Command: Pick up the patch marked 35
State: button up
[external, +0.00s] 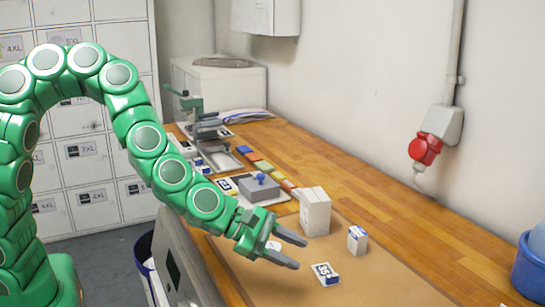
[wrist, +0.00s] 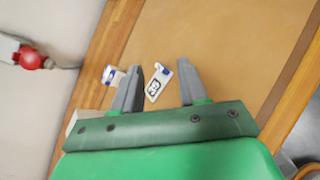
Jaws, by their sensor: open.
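A small white patch (external: 324,273) with a dark two-character mark and a blue edge lies flat on the tan mat; the mark is turned and too small to read surely as 35. My gripper (external: 301,254) is open and empty, just to the left of the patch and above the mat. In the wrist view the patch (wrist: 154,91) shows between the two fingers of my gripper (wrist: 160,64), tilted and apart from both; its upper end lies between the fingertips.
A small white and blue box (external: 357,239) stands close by on the mat (external: 385,282); a taller white box (external: 315,211) stands behind my gripper. The mat's front right is clear.

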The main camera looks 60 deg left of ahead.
aim_at(334, 275)
jog(key=w+f+n+y, duration=0.1)
jog(key=n, duration=0.1)
jog(key=f+n+t, duration=0.1)
jog(key=n, duration=0.2)
jog(key=w+f+n+t+y, duration=0.1)
jog(key=f+n, duration=0.1)
jog(key=n, duration=0.1)
jog(key=shift+w+d+y, duration=0.25)
jog(key=shift+w+y, duration=0.05)
jog(key=shift+w, duration=0.05)
jog(key=n, duration=0.1)
jog(key=f+n+y, duration=0.1)
jog(key=n, duration=0.1)
jog(key=shift+w+a+f+t, duration=0.25)
jog(key=shift+a+f+t, duration=0.05)
jog(key=shift+a+t, duration=0.1)
jog(key=shift+x, duration=1.25)
jog(key=shift+w+d+f, duration=0.25)
jog(key=shift+w+f, duration=0.3)
jog(key=shift+w, duration=0.2)
jog(key=shift+w+d+f, duration=0.25)
jog(key=shift+w+f, duration=0.3)
jog(key=shift+w, duration=0.15)
jog(key=shift+x, duration=0.75)
grip_shut()
